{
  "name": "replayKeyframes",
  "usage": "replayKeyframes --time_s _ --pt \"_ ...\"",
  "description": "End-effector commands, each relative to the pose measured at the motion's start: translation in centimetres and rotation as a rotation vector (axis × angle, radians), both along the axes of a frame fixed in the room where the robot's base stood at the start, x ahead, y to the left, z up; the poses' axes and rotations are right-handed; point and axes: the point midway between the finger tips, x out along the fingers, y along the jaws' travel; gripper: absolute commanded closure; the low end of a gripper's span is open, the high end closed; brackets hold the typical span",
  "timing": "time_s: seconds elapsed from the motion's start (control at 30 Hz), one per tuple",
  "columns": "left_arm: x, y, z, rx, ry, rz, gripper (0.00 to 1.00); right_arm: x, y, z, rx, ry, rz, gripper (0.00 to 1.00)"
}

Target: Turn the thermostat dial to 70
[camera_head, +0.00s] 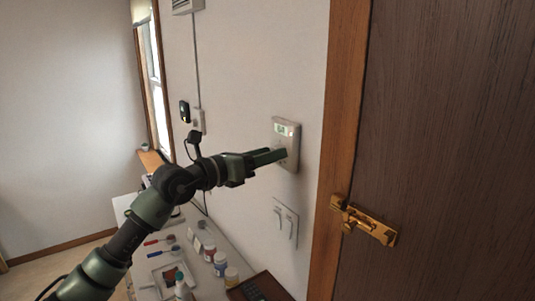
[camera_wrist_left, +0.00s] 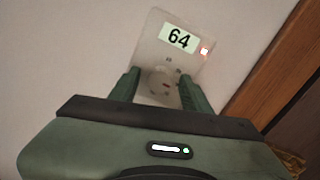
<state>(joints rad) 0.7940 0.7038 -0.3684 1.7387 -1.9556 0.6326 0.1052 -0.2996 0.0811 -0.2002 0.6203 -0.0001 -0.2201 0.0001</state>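The thermostat (camera_head: 287,129) is a pale wall unit with a small green-lit display, left of the door frame in the head view. In the left wrist view, its display (camera_wrist_left: 178,38) reads 64, with a small red light to the right. The round pale dial (camera_wrist_left: 160,80) sits below the display. My left gripper (camera_head: 284,155) reaches the thermostat's lower part. In the left wrist view, its green fingers (camera_wrist_left: 160,88) stand apart on either side of the dial, with gaps showing; contact cannot be told. My right gripper is in neither view.
A double light switch (camera_head: 285,222) is below the thermostat. A brown door (camera_head: 445,130) with a brass latch (camera_head: 363,220) is to the right. A white table (camera_head: 215,240) below holds bottles, screwdrivers and a dark tray. A window is at the far left.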

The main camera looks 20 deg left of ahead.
Motion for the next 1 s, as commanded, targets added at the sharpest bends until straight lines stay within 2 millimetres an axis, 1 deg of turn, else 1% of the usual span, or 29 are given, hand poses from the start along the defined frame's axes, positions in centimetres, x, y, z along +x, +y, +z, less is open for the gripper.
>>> replayKeyframes --time_s 0.03,0.13,0.17,0.37,0.57,0.77,1.0 --pt "0.0 0.0 0.0 0.0 0.0 0.0 0.69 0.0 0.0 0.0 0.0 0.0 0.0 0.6" --pt "0.0 0.0 0.0 0.0 0.0 0.0 0.96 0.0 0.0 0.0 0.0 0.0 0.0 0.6" --pt "0.0 0.0 0.0 0.0 0.0 0.0 1.0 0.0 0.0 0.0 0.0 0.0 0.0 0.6" --pt "0.0 0.0 -0.1 0.007 -0.005 0.0 1.0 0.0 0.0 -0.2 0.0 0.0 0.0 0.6" --pt "0.0 0.0 -0.4 0.055 -0.042 0.0 1.0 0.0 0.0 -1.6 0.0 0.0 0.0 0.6" --pt "-0.1 0.0 -0.6 0.159 -0.126 0.002 1.0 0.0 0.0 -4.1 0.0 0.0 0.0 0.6" --pt "-0.1 0.0 -0.7 0.322 -0.253 0.002 1.0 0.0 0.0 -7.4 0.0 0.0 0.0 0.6"
